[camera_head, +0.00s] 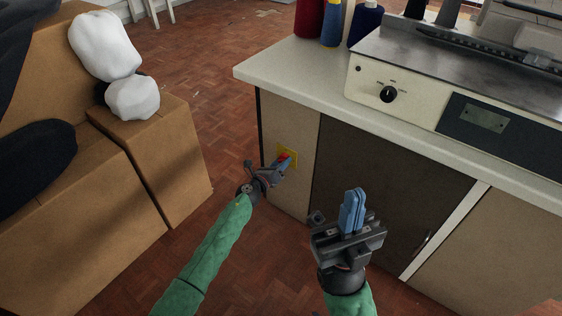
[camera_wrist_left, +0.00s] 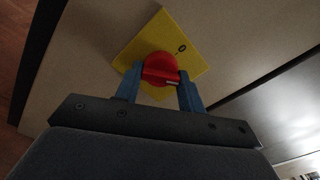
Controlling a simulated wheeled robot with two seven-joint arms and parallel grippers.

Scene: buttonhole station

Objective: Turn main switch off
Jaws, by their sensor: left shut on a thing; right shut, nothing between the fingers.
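The main switch is a red rotary knob (camera_wrist_left: 160,70) on a yellow plate (camera_wrist_left: 187,48), fixed to the side panel of the machine cabinet. In the head view the yellow plate (camera_head: 292,153) shows on the cabinet's left part, with the red knob (camera_head: 284,156) partly covered by my gripper. My left gripper (camera_head: 283,165) has its blue fingers on either side of the knob and is shut on it; its fingers also show in the left wrist view (camera_wrist_left: 159,92). A "0" mark is on the plate, beyond the knob. My right gripper (camera_head: 353,208) is shut and empty in front of the brown door.
The pale worktop (camera_head: 290,66) overhangs the cabinet above the switch. A machine with a black dial (camera_head: 388,94) stands on it, beside thread cones (camera_head: 309,18). Cardboard boxes (camera_head: 165,165) stand at the left. Open floor (camera_head: 225,120) lies between boxes and cabinet.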

